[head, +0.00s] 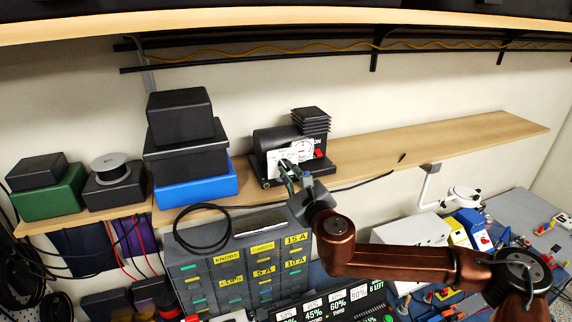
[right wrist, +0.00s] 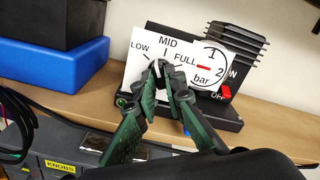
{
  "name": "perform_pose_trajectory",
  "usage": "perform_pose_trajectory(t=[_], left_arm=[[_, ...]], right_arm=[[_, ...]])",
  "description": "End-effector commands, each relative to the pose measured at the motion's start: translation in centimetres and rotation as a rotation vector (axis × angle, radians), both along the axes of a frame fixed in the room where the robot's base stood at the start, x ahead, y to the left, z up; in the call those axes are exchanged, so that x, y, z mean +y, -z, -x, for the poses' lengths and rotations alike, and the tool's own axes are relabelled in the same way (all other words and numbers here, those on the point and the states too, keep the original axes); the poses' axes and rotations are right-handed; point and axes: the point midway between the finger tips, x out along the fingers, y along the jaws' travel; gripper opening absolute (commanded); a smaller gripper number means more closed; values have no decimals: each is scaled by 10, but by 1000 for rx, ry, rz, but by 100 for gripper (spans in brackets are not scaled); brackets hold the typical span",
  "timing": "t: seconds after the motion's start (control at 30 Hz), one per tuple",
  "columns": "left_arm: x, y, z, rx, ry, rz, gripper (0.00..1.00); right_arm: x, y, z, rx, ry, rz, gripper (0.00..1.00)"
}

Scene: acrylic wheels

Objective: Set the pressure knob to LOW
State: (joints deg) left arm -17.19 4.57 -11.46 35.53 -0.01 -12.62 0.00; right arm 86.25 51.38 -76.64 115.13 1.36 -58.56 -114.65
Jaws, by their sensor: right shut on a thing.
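The pressure knob (right wrist: 159,67) sits on a white dial panel marked LOW, MID and FULL, on the front of a dark compressor (head: 272,139) on the wooden shelf. My right gripper (right wrist: 163,75) is shut on the knob, its two green fingers at either side of it. In the head view this gripper (head: 287,170) reaches the panel from the front. The fingers hide most of the knob, so I cannot tell which mark it points to. A gauge (right wrist: 207,67) marked 1, 2 and bar is right of the panel. My left gripper is not in view.
A red switch (right wrist: 225,93) marked OFF is right of the knob. Black boxes stand on a blue box (head: 195,187) to the left. A labelled drawer cabinet (head: 240,265) is below the shelf (head: 440,140). The shelf's right part is mostly clear.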

Motion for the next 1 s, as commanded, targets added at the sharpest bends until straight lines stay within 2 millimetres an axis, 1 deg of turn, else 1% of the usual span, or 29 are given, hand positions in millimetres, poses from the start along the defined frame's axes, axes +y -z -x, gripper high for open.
perform_pose_trajectory(t=[0.03, 0.13, 0.23, 0.47, 0.7, 0.73, 1.0], left_arm=[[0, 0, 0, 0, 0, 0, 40], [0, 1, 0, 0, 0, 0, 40], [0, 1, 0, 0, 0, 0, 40], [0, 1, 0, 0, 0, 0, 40], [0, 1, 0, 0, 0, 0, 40], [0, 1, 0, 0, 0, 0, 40], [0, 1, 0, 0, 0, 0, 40]], right_arm=[[-1, -3, 0, -40, 2, 88, 0], [-1, -1, 0, -85, 2, 202, 0], [0, 0, 0, -101, 1, 242, 0], [0, 0, 0, -102, 0, 247, 0], [0, -1, 0, -197, 1, 472, 0], [0, 0, 0, -193, 0, 466, 12], [0, 0, 0, -192, 0, 462, 30]])
